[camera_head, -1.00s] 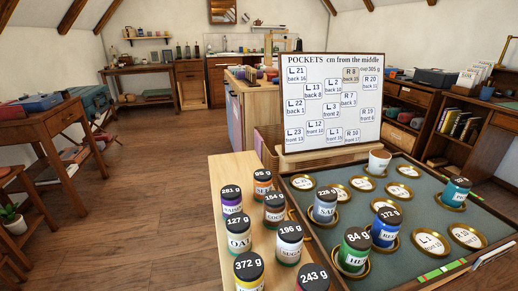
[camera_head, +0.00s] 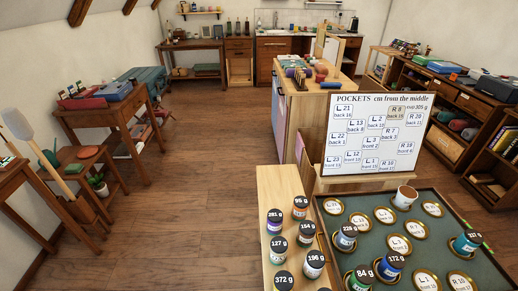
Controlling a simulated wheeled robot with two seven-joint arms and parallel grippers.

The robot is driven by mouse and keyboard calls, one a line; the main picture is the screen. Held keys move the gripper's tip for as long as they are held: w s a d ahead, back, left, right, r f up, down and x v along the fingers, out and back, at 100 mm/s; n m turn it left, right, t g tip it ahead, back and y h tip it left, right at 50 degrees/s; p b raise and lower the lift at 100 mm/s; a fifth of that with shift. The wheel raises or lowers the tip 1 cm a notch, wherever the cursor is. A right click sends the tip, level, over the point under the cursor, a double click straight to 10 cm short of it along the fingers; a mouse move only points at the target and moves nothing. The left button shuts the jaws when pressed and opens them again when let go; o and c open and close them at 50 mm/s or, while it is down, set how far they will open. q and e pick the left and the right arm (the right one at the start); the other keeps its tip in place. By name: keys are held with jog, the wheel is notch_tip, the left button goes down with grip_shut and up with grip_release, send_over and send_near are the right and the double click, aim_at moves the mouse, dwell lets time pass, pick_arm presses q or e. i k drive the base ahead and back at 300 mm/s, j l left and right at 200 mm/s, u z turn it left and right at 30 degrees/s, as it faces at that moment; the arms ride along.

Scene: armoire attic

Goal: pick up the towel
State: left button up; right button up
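I cannot make out a towel for certain in the head view. Several rolled, coloured items lie in the right-hand shelf unit (camera_head: 462,129), and small coloured rolls lie on the wooden counter (camera_head: 314,88); I cannot tell whether any is a towel. Neither of my grippers is in view.
A tray (camera_head: 334,233) with labelled round pockets, jars and a white cup (camera_head: 403,196) stands at lower right, below a POCKETS board (camera_head: 375,134). Weighted jars stand on a pale wooden board (camera_head: 267,183). A desk (camera_head: 112,112) stands left. The wooden floor (camera_head: 190,190) between is open.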

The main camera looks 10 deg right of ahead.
aim_at(299, 145)
jog(key=i+j, duration=0.1)
jog(key=j, duration=0.25)
jog(key=i+j, duration=0.15)
jog(key=j, duration=0.25)
jog(key=i+j+u, duration=0.1)
jog(key=j, duration=0.25)
jog(key=i+j, duration=0.1)
jog(key=j, duration=0.25)
jog(key=i+j+z, duration=0.1)
jog(key=i, duration=0.35)
jog(key=i+j, duration=0.25)
jog(key=i, duration=0.25)
jog(key=i+j+z, duration=0.15)
jog(key=i, duration=0.3)
jog(key=i+z, duration=0.5)
jog(key=i+j+z, duration=0.2)
jog(key=i+z, duration=0.15)
jog(key=z, duration=0.15)
jog(key=i+j+z, duration=0.45)
jog(key=k+l, duration=0.1)
jog(key=l, duration=0.05)
